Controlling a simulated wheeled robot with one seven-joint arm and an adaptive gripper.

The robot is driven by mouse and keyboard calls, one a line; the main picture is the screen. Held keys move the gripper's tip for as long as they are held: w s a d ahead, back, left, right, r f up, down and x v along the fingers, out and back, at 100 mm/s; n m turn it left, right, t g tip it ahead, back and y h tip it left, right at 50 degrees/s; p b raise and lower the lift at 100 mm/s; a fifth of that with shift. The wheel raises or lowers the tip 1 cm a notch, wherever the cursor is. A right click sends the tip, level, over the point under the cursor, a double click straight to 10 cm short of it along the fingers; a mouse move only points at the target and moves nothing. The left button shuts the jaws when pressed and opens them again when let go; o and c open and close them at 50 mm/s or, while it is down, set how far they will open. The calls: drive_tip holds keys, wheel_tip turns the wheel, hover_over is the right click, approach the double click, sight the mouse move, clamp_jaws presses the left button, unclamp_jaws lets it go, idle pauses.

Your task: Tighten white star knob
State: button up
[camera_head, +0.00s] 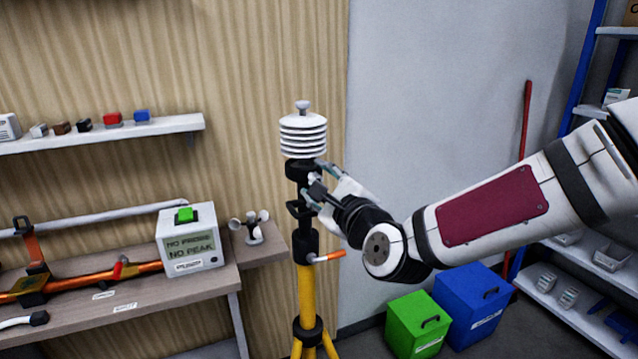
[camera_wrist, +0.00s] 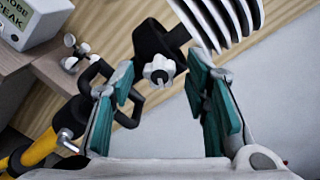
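The white star knob (camera_wrist: 159,70) faces me in the wrist view, on the black clamp (camera_wrist: 160,38) just under the white stacked-plate sensor shield (camera_head: 303,136). The clamp sits on top of the yellow tripod pole (camera_head: 306,288). My gripper (camera_head: 315,183) is at clamp height on the pole's right side. In the wrist view my gripper (camera_wrist: 162,78) is open, with one teal-padded finger on each side of the knob and visible gaps to it. Whether the knob is fully between the pads in depth, I cannot tell. In the head view the knob is largely obscured by my fingers.
A black looped bracket (camera_wrist: 128,95) lies close to my left finger in the wrist view. An orange-handled lever (camera_head: 328,256) sticks out below. The display box (camera_head: 189,240) and small cup anemometer (camera_head: 250,226) stand on the bench left. Green (camera_head: 418,325) and blue (camera_head: 474,305) bins stand on the floor.

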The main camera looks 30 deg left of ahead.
drive_tip(key=v, duration=1.2)
drive_tip(key=shift+s, duration=0.1)
drive_tip(key=shift+f, duration=0.1)
idle(0.3)
